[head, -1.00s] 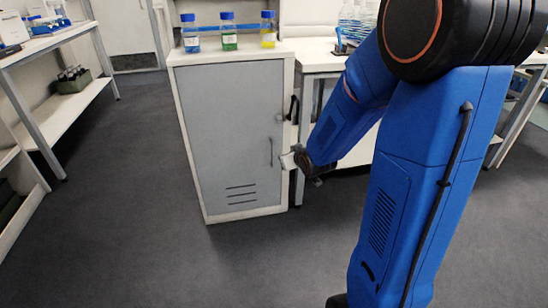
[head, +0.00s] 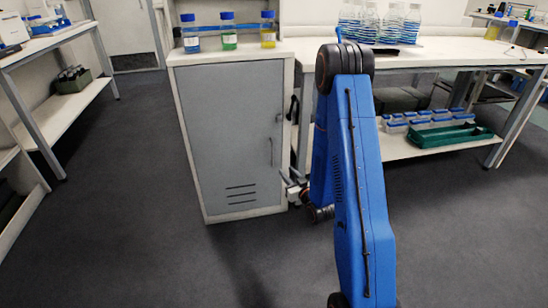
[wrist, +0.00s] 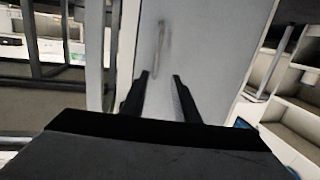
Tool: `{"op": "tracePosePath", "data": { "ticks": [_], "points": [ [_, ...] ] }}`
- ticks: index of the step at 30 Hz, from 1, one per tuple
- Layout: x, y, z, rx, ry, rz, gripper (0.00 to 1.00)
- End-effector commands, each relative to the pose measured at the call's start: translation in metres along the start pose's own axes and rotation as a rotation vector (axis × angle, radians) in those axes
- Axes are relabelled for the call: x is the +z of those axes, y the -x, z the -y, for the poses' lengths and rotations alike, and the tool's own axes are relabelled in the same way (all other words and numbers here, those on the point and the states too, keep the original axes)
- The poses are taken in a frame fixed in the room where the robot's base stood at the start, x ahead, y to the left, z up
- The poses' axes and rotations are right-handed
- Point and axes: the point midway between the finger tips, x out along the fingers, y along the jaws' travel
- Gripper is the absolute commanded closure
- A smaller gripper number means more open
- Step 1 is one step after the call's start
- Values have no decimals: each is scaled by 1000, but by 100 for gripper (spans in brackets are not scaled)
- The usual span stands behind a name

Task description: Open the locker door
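The locker (head: 186,115) is a white cabinet with a grey door (head: 232,130), and the door is shut. A thin vertical handle (head: 271,152) sits near the door's right edge. In the wrist view the handle (wrist: 160,45) stands ahead of my fingertips, roughly in line with the gap between them. My gripper (head: 287,177) is at the locker's lower right edge, below the handle's height in the head view. In the wrist view my gripper (wrist: 160,76) has its two dark fingers apart with nothing between them. It is apart from the handle.
Three bottles with blue caps, one of them with green liquid (head: 229,40), stand on the locker top. A bench (head: 440,55) with glassware stands to the right, with a green tray (head: 450,137) on its lower shelf. The floor (head: 130,190) before and left of the locker is clear.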

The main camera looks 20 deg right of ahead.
Motion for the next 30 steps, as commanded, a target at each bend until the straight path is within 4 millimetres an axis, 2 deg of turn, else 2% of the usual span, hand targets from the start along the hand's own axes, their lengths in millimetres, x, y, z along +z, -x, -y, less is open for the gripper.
{"op": "tracePosePath", "data": {
  "ticks": [1,6,11,14,30],
  "points": [
    [8,2,-1,1,-10,-15,72],
    [18,8,-5,7,-29,-67,72],
    [20,8,-5,7,-35,-86,72],
    [19,1,-5,7,-35,-88,72],
    [11,-89,-6,6,-34,-87,72]
  ]
}}
